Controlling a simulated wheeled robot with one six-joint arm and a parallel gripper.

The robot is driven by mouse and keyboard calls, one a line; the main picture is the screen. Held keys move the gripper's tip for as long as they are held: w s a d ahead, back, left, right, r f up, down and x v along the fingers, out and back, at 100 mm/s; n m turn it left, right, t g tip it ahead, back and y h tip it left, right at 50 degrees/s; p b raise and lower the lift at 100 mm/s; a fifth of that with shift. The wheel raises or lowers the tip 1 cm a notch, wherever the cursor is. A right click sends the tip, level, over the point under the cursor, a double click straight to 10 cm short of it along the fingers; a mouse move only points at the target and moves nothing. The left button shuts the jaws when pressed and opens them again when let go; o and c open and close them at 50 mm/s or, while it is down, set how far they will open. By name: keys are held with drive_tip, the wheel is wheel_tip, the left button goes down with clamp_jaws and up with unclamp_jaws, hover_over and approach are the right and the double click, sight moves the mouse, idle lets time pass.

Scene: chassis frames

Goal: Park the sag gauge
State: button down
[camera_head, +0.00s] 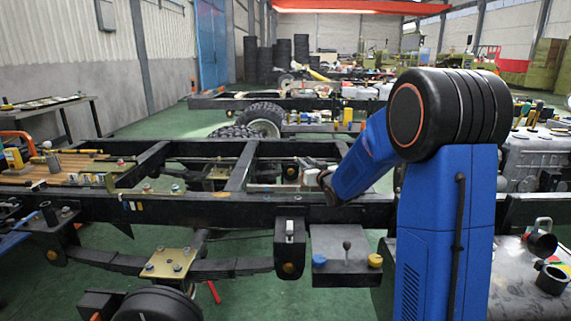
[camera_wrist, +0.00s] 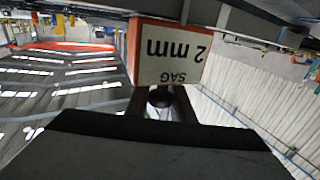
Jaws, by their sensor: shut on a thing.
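The sag gauge (camera_wrist: 172,58) fills the upper middle of the wrist view, an orange-edged block with a pale face marked "SAG" and "2 mm", seen upside down. My gripper (camera_wrist: 160,98) is shut on it; the two dark fingers stand on either side of a round dark part just below the label. In the head view my gripper (camera_head: 328,187) is small and dark at the end of my blue arm, near the top of the black chassis rail (camera_head: 240,213). I cannot make out the gauge there. Whether it touches the rail is unclear.
Below the rail hangs a grey box (camera_head: 342,266) with a knob and blue and yellow caps. A wooden board (camera_head: 68,168) with tools lies across the frame at left. Crossmembers (camera_head: 240,166) divide the frame.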

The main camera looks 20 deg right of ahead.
drive_tip(key=s+d, duration=0.2)
drive_tip(key=d, duration=0.6)
drive_tip(key=s+d, duration=0.3)
drive_tip(key=d, duration=0.5)
drive_tip(key=shift+s, duration=0.15)
drive_tip(key=shift+d, duration=0.1)
drive_tip(key=c, duration=1.6)
unclamp_jaws()
drive_tip(key=s, duration=0.5)
drive_tip(key=s+d, duration=0.1)
drive_tip(key=s, duration=1.1)
drive_tip(key=shift+s+d, duration=0.15)
drive_tip(key=shift+s, duration=0.05)
